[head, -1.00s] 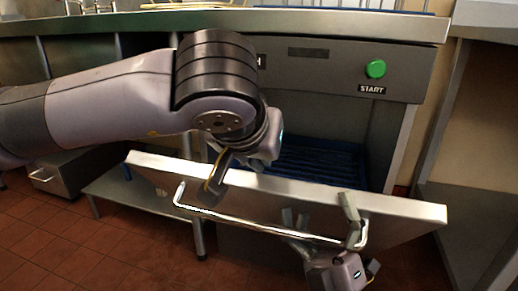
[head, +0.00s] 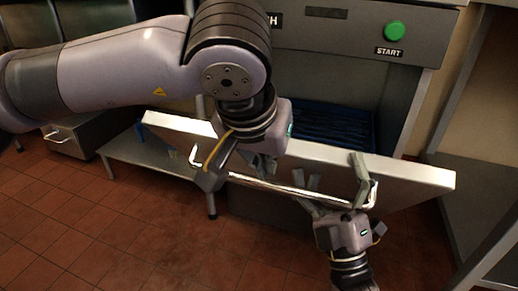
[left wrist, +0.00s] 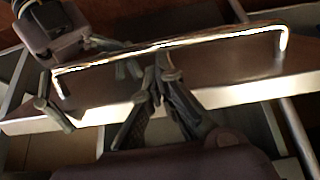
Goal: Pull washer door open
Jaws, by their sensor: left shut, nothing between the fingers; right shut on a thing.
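The washer door (head: 408,178) is a grey metal panel hinged low. It is tilted outward, with its opening showing behind it. A long silver bar handle (head: 290,190) runs along its outer face, and it also shows in the left wrist view (left wrist: 220,37).
A blue rack (head: 335,125) sits inside the washer behind the door. A green START button (head: 394,31) is on the panel above. A low metal shelf (head: 150,160) and a drawer box (head: 75,137) stand at left. Tiled floor (head: 120,235) in front is clear.

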